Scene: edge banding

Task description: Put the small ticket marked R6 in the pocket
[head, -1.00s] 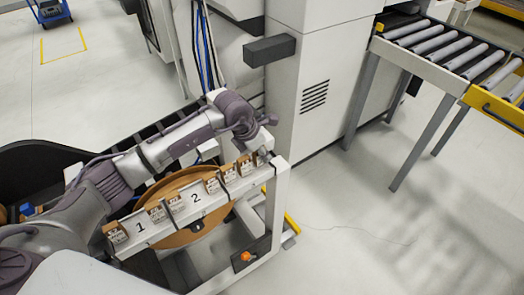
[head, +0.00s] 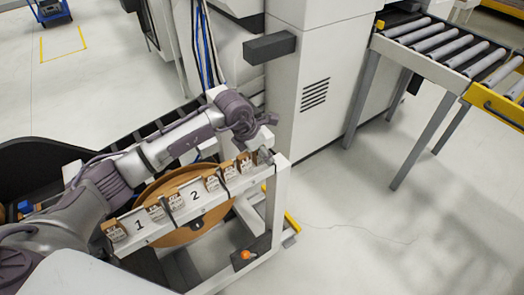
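A white rail (head: 194,211) slopes up to the right and carries the large numbers 1 and 2. Several small brown-and-white tickets (head: 115,231) stand in holders along it, with more tickets (head: 213,184) right of the 2. Their print is too small to read, so I cannot tell which is R6, nor which holder is the pocket. My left gripper (head: 264,153) is at the rail's upper right end, close to the last tickets (head: 245,164). Its fingers are small and partly hidden, so I cannot tell whether they are open or hold anything. My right gripper is out of view.
Large brown reels (head: 180,238) sit behind and under the rail, in a white frame (head: 277,205) with an orange knob (head: 245,255). A white machine cabinet (head: 325,70) rises behind the gripper. A roller conveyor (head: 430,50) stands at the upper right. The floor at right is clear.

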